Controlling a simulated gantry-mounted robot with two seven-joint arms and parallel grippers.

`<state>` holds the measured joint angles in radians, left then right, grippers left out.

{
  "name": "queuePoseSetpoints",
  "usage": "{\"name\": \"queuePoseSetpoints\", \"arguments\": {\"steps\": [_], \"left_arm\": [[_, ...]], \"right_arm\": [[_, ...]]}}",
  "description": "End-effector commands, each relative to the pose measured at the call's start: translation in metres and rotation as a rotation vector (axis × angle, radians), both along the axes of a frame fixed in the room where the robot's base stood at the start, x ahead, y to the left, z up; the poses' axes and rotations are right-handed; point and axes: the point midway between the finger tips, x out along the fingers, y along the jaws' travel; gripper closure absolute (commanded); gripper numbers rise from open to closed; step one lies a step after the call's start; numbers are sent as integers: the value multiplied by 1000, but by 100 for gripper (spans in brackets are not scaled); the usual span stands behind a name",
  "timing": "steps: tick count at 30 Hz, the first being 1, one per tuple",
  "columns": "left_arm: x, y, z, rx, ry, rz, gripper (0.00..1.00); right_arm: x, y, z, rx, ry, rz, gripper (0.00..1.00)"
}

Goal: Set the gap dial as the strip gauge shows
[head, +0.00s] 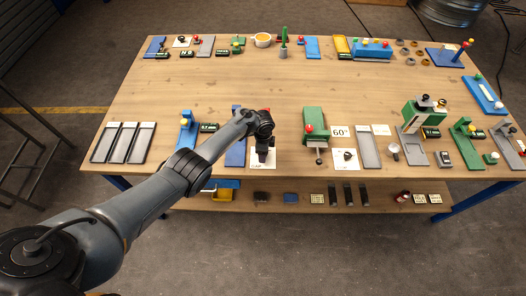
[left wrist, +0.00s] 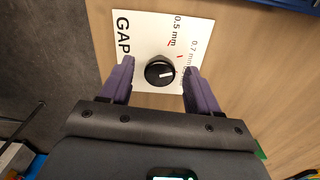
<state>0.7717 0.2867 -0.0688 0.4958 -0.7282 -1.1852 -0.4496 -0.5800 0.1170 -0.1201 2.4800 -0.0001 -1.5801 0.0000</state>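The gap dial is a black round knob (left wrist: 155,75) on a white plate (left wrist: 146,28) marked GAP, 0.5 mm and 0.7 mm. A white pointer line on the knob points right, toward the right finger, which covers part of the scale. My left gripper (left wrist: 158,70) is open, its purple fingers on either side of the knob with gaps between. In the head view my left gripper (head: 262,155) is over the plate (head: 258,167) at the table's front edge. I cannot pick out the strip gauge for certain. My right gripper is not in view.
A blue item (head: 235,155) lies just left of the plate. A green device (head: 315,125) stands to its right, then another white card with a black knob (head: 349,158). Three grey trays (head: 122,142) lie at the left front. The table's middle (head: 270,80) is clear.

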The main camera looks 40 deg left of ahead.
Motion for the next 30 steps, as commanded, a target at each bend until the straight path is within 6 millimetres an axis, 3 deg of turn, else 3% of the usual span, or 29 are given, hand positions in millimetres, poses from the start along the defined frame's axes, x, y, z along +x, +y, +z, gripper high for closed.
{"name": "queuePoseSetpoints", "arguments": {"steps": [11,30], "left_arm": [[0,0,6,0,0,0,38],[0,0,98,-2,-1,1,38]], "right_arm": [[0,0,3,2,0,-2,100],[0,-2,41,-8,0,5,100]]}}
